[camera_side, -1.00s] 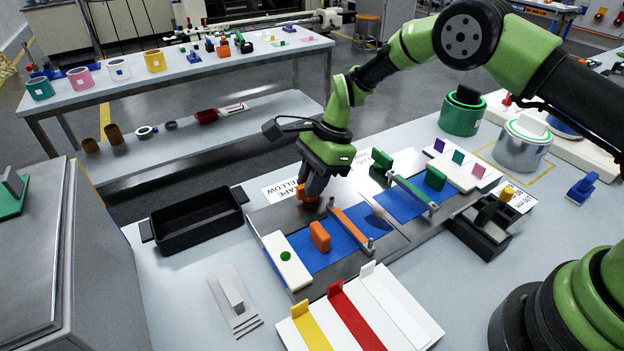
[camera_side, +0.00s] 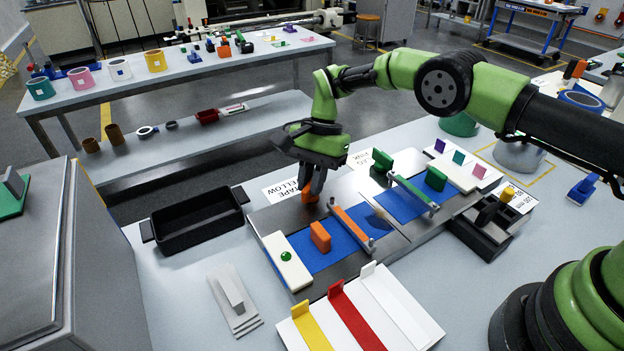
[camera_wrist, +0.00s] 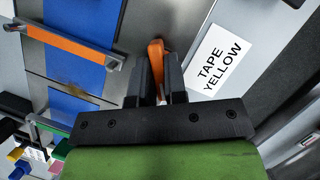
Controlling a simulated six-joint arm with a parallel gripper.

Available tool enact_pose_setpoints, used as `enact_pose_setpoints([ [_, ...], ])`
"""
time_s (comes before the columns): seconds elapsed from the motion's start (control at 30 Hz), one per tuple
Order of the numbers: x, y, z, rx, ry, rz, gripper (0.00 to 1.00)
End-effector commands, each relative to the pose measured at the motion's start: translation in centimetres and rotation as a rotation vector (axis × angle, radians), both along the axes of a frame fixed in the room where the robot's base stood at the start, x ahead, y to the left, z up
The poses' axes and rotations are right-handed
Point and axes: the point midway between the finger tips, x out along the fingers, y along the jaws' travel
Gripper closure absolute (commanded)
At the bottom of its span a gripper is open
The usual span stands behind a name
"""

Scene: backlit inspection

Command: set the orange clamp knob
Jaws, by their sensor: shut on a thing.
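The orange clamp knob (camera_side: 308,197) is at the back left of the metal fixture plate, near the "TAPE YELLOW" label. My gripper (camera_side: 313,188) points down and is shut on the knob. In the wrist view the orange knob (camera_wrist: 156,49) shows between the two dark fingers of my gripper (camera_wrist: 160,75); its lower part is hidden there. An orange clamp bar (camera_side: 350,227) lies across the blue strip to the right of the knob, and it also shows in the wrist view (camera_wrist: 70,45). An orange block (camera_side: 320,236) stands on the blue strip.
A black tray (camera_side: 198,222) is to the left. A white block with a green dot (camera_side: 283,266) is at the fixture's near left end. A white board with yellow and red strips (camera_side: 345,318) lies in front.

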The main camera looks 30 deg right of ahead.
Motion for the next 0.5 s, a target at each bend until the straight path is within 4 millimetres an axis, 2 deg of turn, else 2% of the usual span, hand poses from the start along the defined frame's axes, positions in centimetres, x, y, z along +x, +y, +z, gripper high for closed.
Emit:
enact_pose_setpoints([
  [0.5,0.0,0.0,0.08,0.0,0.002,0.095,1.0],
])
